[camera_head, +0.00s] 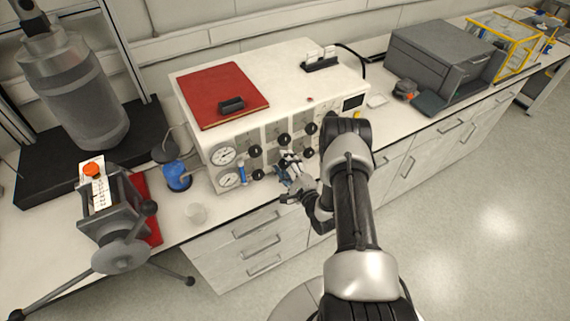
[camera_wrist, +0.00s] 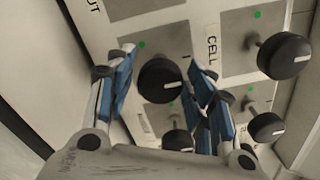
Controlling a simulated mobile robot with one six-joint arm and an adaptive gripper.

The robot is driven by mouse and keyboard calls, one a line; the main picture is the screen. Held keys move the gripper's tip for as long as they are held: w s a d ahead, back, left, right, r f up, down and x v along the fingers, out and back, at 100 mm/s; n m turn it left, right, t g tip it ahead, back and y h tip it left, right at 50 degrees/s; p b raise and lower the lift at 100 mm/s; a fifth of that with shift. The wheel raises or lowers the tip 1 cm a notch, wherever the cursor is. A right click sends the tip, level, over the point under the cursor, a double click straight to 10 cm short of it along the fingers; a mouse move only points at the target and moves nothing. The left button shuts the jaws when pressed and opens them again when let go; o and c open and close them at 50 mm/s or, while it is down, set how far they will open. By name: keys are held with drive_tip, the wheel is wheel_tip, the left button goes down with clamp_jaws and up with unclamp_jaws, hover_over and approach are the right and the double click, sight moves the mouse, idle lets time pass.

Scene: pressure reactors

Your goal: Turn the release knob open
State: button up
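A white pressure unit (camera_head: 243,136) stands on the bench, with gauges and several black knobs on its front. My gripper (camera_head: 290,170) is in front of the lower part of this panel. In the wrist view a round black knob (camera_wrist: 162,80) with a pale mark shows between the blue fingertips of my gripper (camera_wrist: 161,70). The fingers are apart, one at each side of the knob; I cannot tell whether they touch it. The word "CELL" (camera_wrist: 212,48) is readable beside it. No release label is readable, and the right finger partly hides the panel.
More black knobs (camera_wrist: 284,55) are close on the right and below. A red folder (camera_head: 221,94) lies on the unit. Open floor (camera_head: 470,225) lies at the right.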

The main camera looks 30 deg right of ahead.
drive_tip(key=c, duration=0.8)
drive_tip(key=shift+n, duration=0.3)
drive_tip(key=n+b, duration=0.3)
drive_tip(key=n, duration=0.2)
drive_tip(key=n+b, duration=0.2)
drive_tip(key=n, duration=0.3)
drive_tip(key=shift+n+b, duration=0.3)
drive_tip(key=n+b, duration=0.3)
drive_tip(key=n, duration=0.3)
drive_tip(key=shift+n+b, duration=0.3)
drive_tip(key=shift+b, duration=0.05)
drive_tip(key=n+b, duration=0.4)
drive_tip(key=n, duration=0.2)
drive_tip(key=shift+r, duration=0.1)
